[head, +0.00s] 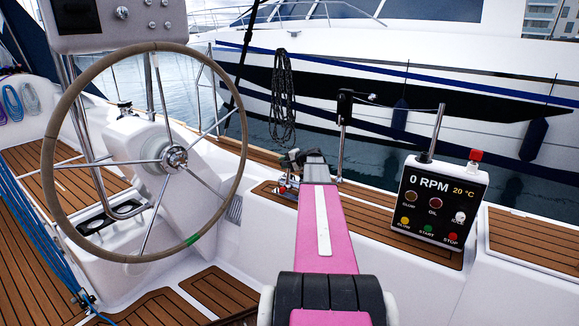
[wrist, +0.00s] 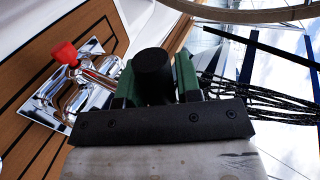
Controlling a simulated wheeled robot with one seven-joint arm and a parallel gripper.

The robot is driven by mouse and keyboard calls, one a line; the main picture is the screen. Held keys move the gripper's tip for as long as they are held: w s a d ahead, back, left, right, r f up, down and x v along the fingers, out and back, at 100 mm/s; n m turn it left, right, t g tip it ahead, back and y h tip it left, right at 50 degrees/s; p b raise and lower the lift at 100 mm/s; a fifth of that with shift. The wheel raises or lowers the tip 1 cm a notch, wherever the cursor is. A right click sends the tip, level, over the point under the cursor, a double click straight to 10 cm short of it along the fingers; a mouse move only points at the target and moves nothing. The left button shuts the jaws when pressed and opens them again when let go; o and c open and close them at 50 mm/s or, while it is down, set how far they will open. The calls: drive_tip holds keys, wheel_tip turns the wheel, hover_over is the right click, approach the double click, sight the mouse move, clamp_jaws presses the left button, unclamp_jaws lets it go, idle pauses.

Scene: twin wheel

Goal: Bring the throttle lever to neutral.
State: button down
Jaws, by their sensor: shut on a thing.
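The throttle lever has a black knob (wrist: 153,68) at its end and a chrome base plate (wrist: 40,95) with a chrome arm, seen in the wrist view. A red knob (wrist: 64,53) stands out from the chrome housing. My gripper (wrist: 155,80) has its green fingers on either side of the black knob and is shut on it. In the head view my gripper (head: 292,158) is at the far end of my pink arm, above the chrome base (head: 284,188) on the side deck. My arm and gripper hide most of the lever there, so its exact angle is unclear.
A large steering wheel (head: 186,234) stands to the left. An engine panel (head: 437,208) reading 0 RPM is on the right, with a metal post (head: 432,135) behind it. A coiled dark rope (head: 282,95) hangs beyond my gripper. A white motor yacht (head: 450,60) lies alongside.

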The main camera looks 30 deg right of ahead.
drive_tip(key=shift+w+a+f+g, duration=0.2)
drive_tip(key=shift+w+a, duration=0.15)
drive_tip(key=shift+w, duration=0.25)
drive_tip(key=shift+w+a+f+g, duration=0.1)
drive_tip(key=shift+w+a+g, duration=0.1)
drive_tip(key=shift+w+a, duration=0.25)
drive_tip(key=shift+w+d, duration=0.1)
drive_tip(key=c, duration=0.8)
unclamp_jaws()
drive_tip(key=shift+r, duration=0.1)
drive_tip(key=v, duration=1)
drive_tip(key=shift+s+r, duration=0.2)
drive_tip(key=shift+s, duration=0.15)
drive_tip(key=shift+d, duration=0.1)
